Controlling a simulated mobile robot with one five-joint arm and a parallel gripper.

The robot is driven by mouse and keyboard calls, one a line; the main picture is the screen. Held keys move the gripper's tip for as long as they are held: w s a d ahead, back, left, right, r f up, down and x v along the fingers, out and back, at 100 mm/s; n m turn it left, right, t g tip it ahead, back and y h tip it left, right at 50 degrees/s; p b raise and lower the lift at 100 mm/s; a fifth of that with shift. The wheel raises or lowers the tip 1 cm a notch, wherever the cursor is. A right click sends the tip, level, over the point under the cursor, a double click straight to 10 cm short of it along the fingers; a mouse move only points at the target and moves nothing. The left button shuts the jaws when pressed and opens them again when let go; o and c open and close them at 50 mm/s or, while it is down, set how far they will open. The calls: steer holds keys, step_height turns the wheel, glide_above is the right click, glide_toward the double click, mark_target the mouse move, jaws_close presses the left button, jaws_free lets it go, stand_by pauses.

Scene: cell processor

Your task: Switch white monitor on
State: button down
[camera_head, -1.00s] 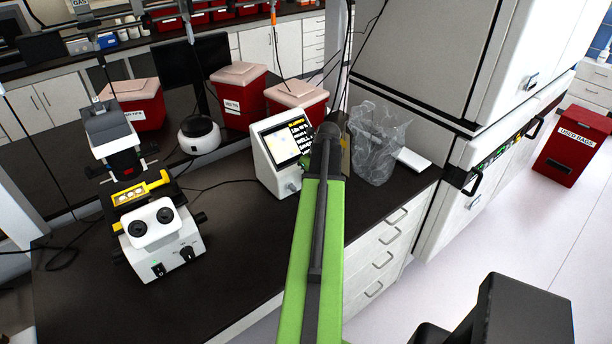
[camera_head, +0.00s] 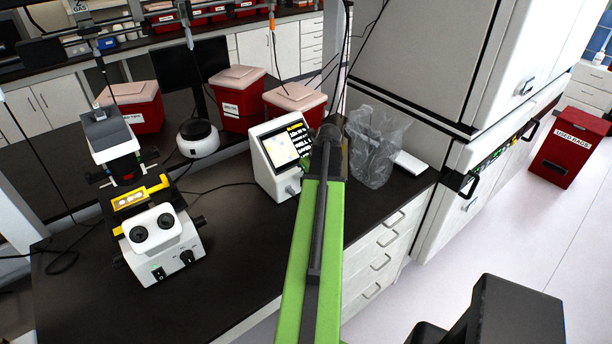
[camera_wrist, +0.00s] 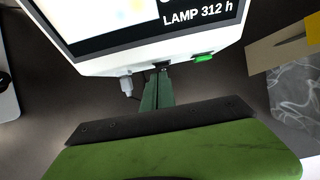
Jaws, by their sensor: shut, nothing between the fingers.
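The white monitor (camera_head: 267,171) stands on the dark bench in the head view, its screen lit with a picture and text. In the wrist view, the monitor's casing (camera_wrist: 128,65) fills the top, and its lit screen reads "LAMP 312 h". A small bright green switch (camera_wrist: 204,57) sits on the casing's lower edge. My gripper (camera_wrist: 161,70) is shut and empty. Its tips are at the casing's lower edge, left of the green switch; I cannot tell whether they touch. In the head view my arm mostly hides the gripper.
A microscope (camera_head: 163,250) stands left of the monitor. A clear plastic bag (camera_head: 373,150) is close on the right. A red bin (camera_head: 290,106) is behind the monitor. A tall white cabinet (camera_head: 420,80) bounds the bench at right. The bench front (camera_head: 235,270) is clear.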

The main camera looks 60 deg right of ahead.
steer(key=s+p+v, duration=0.1)
steer(key=p+v, duration=0.8)
steer(key=v, duration=0.2)
steer(key=shift+a+f+p, duration=0.15)
steer(key=shift+f+p, duration=0.05)
steer(key=shift+p, duration=0.1)
